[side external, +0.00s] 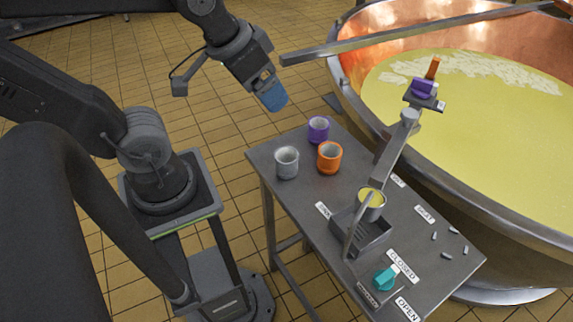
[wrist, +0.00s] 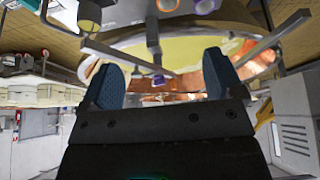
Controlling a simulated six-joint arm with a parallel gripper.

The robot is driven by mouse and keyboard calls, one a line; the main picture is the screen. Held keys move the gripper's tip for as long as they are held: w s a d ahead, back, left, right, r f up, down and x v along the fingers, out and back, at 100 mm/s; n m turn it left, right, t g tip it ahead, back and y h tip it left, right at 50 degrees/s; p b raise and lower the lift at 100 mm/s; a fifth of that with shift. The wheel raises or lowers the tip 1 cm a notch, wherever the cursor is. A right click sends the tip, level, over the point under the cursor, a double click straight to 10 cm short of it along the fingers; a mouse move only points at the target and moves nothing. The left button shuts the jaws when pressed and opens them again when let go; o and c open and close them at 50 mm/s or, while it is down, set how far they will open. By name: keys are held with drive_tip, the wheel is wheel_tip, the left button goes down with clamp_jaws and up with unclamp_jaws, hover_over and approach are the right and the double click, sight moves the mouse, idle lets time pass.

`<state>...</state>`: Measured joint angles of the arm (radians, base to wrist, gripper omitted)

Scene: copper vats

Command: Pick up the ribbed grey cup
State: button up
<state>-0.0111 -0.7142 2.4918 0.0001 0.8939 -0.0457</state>
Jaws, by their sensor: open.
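I cannot make out the grey cup for certain in the wrist view.
An orange cup (side external: 329,158) and a purple cup (side external: 318,130) stand close to the grey cup. A grey tray (side external: 374,243) and a vessel with yellow contents (side external: 370,205) are farther right. A large copper vat (side external: 350,45) borders the table.

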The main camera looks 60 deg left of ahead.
drive_tip(key=w+a+f+n+g, duration=0.3)
drive_tip(key=w+a+f+n, duration=0.1)
drive_tip(key=w+f+n, duration=0.3)
drive_tip(key=n+g, duration=0.2)
drive_tip(key=n, duration=0.5)
hover_over(286, 159)
wheel_tip(286, 159, down, 7)
drive_tip(key=f, duration=0.8)
drive_tip(key=shift+s+d+f, duration=0.15)
drive_tip(key=shift+d, duration=0.2)
drive_tip(key=f, duration=0.3)
drive_tip(key=d+f, duration=0.1)
drive_tip(key=shift+s+f, duration=0.25)
drive_tip(key=shift+s, duration=0.05)
drive_tip(key=shift+f, duration=0.45)
drive_tip(key=shift+c, duration=0.3)
drive_tip(key=c, duration=1)
drive_tip(key=shift+o, duration=0.2)
